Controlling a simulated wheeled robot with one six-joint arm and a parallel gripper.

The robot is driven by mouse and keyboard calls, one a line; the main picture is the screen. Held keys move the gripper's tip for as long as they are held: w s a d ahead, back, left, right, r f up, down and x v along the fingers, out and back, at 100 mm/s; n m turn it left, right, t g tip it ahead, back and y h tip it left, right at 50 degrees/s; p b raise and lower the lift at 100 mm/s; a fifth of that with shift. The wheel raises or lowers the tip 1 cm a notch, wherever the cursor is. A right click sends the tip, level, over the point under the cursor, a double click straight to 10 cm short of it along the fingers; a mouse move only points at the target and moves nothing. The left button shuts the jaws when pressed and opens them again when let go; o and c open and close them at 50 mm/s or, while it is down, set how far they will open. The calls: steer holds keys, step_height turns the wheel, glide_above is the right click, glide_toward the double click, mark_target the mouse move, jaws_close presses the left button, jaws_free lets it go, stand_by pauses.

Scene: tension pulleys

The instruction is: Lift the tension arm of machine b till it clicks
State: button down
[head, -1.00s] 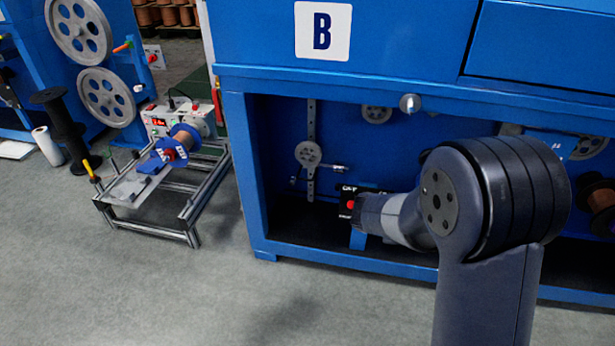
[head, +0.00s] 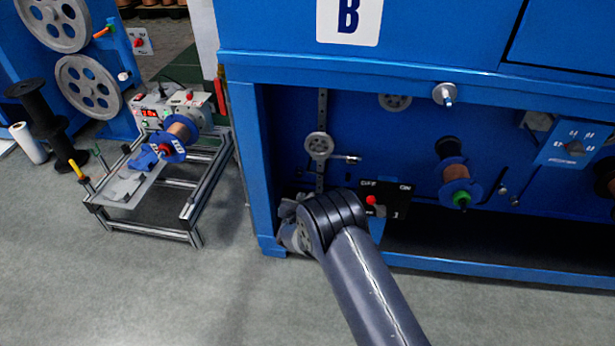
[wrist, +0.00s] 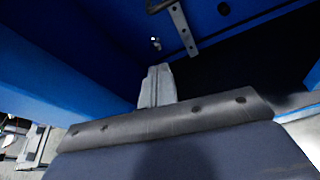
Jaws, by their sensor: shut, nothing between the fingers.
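Machine B is the blue cabinet (head: 350,64) with the letter B on a white plate. In its open recess, a grey pulley (head: 319,145) sits on a vertical slotted bar (head: 322,108). A short metal arm (head: 347,158) reaches right from the pulley, roughly level. My gripper (wrist: 158,70) is shut and empty, its fingers pointing up into the recess in the wrist view. A slotted metal strip (wrist: 184,30) shows above and right of the fingers, apart from them.
A black OFF/ON panel (head: 387,196) with a red button is right of my wrist. A copper spool (head: 455,172) hangs further right. The cabinet's left post (head: 247,165) and upper beam (head: 400,82) bound the recess. A winding stand (head: 195,205) is at left; grey floor is clear in front.

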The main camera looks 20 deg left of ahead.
steer(key=b+x, duration=0.3)
steer(key=x, duration=0.6)
steer(key=shift+w+d+r+b, duration=0.15)
steer(key=shift+d+r+b, duration=0.1)
steer(key=shift+r, duration=0.7)
steer(key=shift+w+d+r+b, duration=0.15)
steer(key=shift+d+r+b, duration=0.05)
steer(key=shift+r, duration=0.75)
